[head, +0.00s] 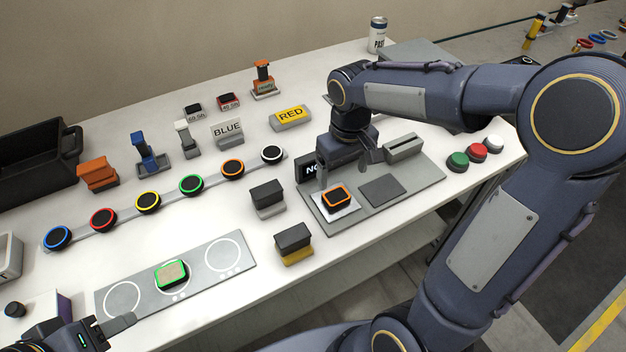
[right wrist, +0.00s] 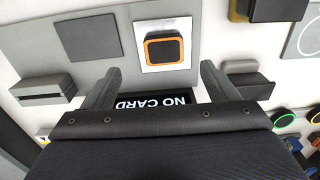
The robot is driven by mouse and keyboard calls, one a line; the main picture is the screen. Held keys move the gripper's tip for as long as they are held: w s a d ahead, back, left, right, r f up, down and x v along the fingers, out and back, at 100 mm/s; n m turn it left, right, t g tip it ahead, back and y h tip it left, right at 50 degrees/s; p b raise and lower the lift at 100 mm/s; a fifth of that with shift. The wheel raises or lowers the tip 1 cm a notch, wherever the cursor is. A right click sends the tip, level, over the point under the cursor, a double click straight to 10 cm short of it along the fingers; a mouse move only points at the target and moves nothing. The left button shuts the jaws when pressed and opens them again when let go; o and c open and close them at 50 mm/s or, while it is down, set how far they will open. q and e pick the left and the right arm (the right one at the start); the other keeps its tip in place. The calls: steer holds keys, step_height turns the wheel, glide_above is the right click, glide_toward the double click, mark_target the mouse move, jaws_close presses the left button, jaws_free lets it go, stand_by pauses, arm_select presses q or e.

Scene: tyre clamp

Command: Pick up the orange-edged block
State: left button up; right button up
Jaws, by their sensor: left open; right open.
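The orange-edged block (head: 336,197) is a small dark block with an orange rim. It lies on a white square pad on the grey fixture plate; it also shows in the right wrist view (right wrist: 164,50). My right gripper (head: 343,167) is open and empty above the fixture, just behind the block. In the right wrist view its two fingers (right wrist: 155,85) are spread wide, with the block between and beyond their tips, not touching. My left gripper (head: 112,334) is at the lower left edge, open, near the grey strip with white circles, far from the block.
A "NO CARD" display (right wrist: 155,101) stands beside the pad. A dark square pad (head: 382,190) and a slotted grey block (head: 404,147) share the plate. Two black-topped blocks (head: 293,243) stand to the left. A green-edged block (head: 172,274) lies on the circle strip (head: 200,285).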

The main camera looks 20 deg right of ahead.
mark_target(337, 195)
steer(key=shift+w+a+f, duration=0.15)
steer(key=shift+w+f, duration=0.2)
steer(key=shift+w, duration=0.05)
steer(key=f, duration=0.7)
steer(key=shift+a+f+p, duration=0.15)
steer(key=shift+a+p, duration=0.05)
steer(key=shift+p, duration=0.15)
steer(key=c, duration=1.1)
